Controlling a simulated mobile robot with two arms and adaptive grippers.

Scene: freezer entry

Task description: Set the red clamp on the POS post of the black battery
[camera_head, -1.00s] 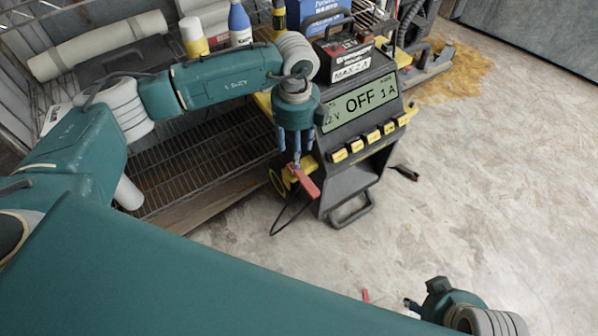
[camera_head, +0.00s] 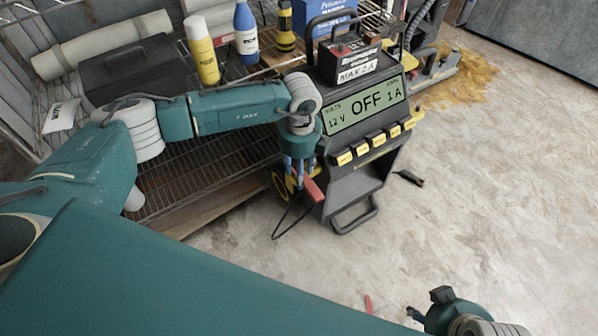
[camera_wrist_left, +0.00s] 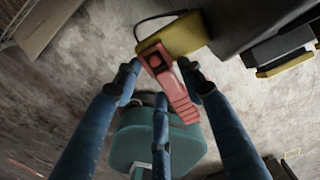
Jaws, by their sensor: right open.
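The red clamp (camera_head: 313,191) is low at the left side of the battery charger (camera_head: 362,130). In the left wrist view the clamp (camera_wrist_left: 175,88) lies between my left gripper's blue fingers, its head against a yellow part (camera_wrist_left: 186,34). My left gripper (camera_head: 299,173) has its fingers down around the clamp; whether they press on it, I cannot tell. The black battery (camera_head: 348,66) sits on top of the charger; its posts are too small to tell apart. My right gripper (camera_head: 427,303) is open and empty, low over the floor at the bottom right.
A black clamp (camera_head: 410,178) is right of the charger. A wire rack (camera_head: 205,170) stands left, with a yellow bottle (camera_head: 203,58), blue bottle (camera_head: 245,38) and blue box (camera_head: 320,17) behind. A small red object (camera_head: 368,304) is near my right gripper.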

